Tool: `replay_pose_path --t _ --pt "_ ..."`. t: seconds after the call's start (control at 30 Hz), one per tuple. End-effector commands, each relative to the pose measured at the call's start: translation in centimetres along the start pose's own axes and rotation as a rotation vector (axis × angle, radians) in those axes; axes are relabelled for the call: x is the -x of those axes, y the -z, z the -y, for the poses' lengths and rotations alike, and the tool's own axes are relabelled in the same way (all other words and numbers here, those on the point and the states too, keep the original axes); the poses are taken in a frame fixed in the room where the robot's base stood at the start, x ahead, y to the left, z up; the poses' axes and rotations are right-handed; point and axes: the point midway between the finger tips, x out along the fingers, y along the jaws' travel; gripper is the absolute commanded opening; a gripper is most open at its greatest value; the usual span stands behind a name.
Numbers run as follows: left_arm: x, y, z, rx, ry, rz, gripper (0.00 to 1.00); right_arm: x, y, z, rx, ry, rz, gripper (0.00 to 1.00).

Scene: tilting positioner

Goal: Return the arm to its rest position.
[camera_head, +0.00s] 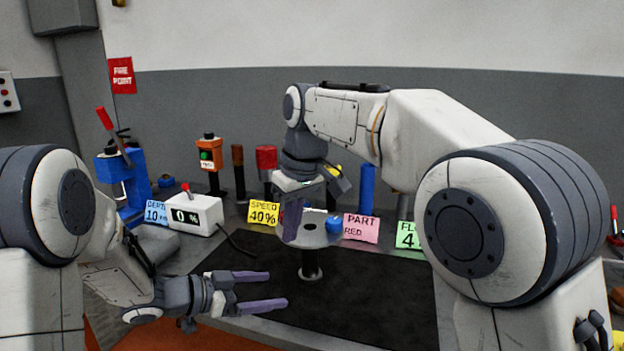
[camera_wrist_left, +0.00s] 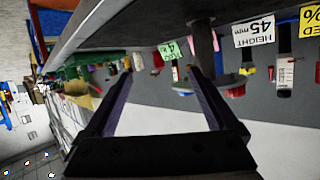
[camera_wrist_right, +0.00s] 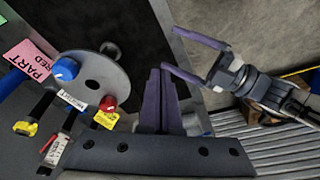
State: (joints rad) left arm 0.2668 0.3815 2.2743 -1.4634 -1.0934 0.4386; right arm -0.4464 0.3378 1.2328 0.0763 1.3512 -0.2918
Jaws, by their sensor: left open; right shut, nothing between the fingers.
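My right gripper (camera_head: 291,238) hangs fingers down in front of the round grey plate (camera_head: 318,226) on its post. Its purple fingers (camera_wrist_right: 160,75) are shut together with nothing between them; the head view does not show clearly whether they touch the plate. In the right wrist view the fingers lie beside the plate, which bears a blue knob (camera_wrist_right: 66,69) and a red knob (camera_wrist_right: 108,103). My left gripper (camera_head: 277,290) is open and empty, low at the front left, fingers pointing right. It also shows in the right wrist view (camera_wrist_right: 170,50).
A dark mat (camera_head: 375,300) covers the middle of the table. Behind stand a blue press (camera_head: 133,178), a percent display (camera_head: 190,213), an orange button box (camera_head: 208,155) and a blue cylinder (camera_head: 366,188). Coloured cards, including a pink one (camera_head: 361,228), stand along the back.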

Motion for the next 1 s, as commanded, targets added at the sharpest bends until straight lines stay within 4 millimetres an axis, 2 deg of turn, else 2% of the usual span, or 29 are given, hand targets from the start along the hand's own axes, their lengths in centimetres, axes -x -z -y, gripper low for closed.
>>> replay_pose_path --t 0.17,0.37,0.47,0.57,0.67,0.77,0.9,1.0 --pt "-0.8 1.2 0.7 -0.028 0.093 0.07 0.92 0.2 -1.3 1.4 -0.006 0.008 0.012 0.0" --pt "-1.5 2.8 1.1 -0.043 0.233 0.19 0.92 0.1 -4.0 3.6 -0.019 0.02 0.033 0.0" --pt "-1.2 3.6 0.6 -0.033 0.314 0.275 0.92 0.0 -6.2 5.0 -0.027 0.028 0.049 0.0" --pt "-0.3 4.4 -1.0 0.003 0.392 0.393 0.92 -0.2 -9.3 6.8 -0.039 0.036 0.068 0.0" --pt "1.6 4.4 -4.3 0.078 0.436 0.537 0.92 -0.6 -13.1 8.6 -0.051 0.042 0.091 0.0" --pt "3.9 3.8 -9.1 0.168 0.418 0.693 0.92 -1.2 -17.3 10.2 -0.064 0.047 0.114 0.0" --pt "7.8 2.7 -17.2 0.293 0.309 0.905 0.92 -2.2 -22.9 11.8 -0.082 0.049 0.144 0.0" --pt "10.3 2.3 -21.9 0.351 0.215 1.017 0.92 -2.9 -25.9 12.4 -0.091 0.049 0.159 0.0"
